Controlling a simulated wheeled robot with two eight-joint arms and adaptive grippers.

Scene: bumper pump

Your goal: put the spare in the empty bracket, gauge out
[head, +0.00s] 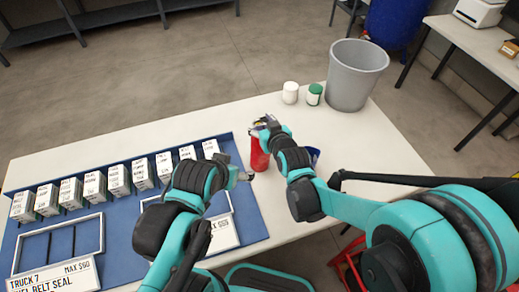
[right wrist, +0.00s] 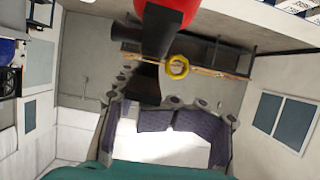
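The red cylinder (head: 259,154), which looks like a fire extinguisher, is upright by the right edge of the blue mat. My right gripper (head: 264,124) is at its top; its finger gap is hidden in the head view. In the right wrist view the red body (right wrist: 178,10) is at the top edge, with black parts and a yellow ring (right wrist: 178,67) below it. I cannot tell whether the fingers grip it. No gauge can be made out. My left gripper (head: 241,174) is open and empty over the mat, left of the cylinder. I cannot make out an empty bracket.
The blue mat (head: 140,222) holds a row of labelled white boxes (head: 94,186) and a white-framed tray (head: 60,246). Two small jars (head: 290,92) (head: 314,95) and a grey bin (head: 355,76) stand behind. A dark blue item (head: 314,154) is partly hidden by my right arm.

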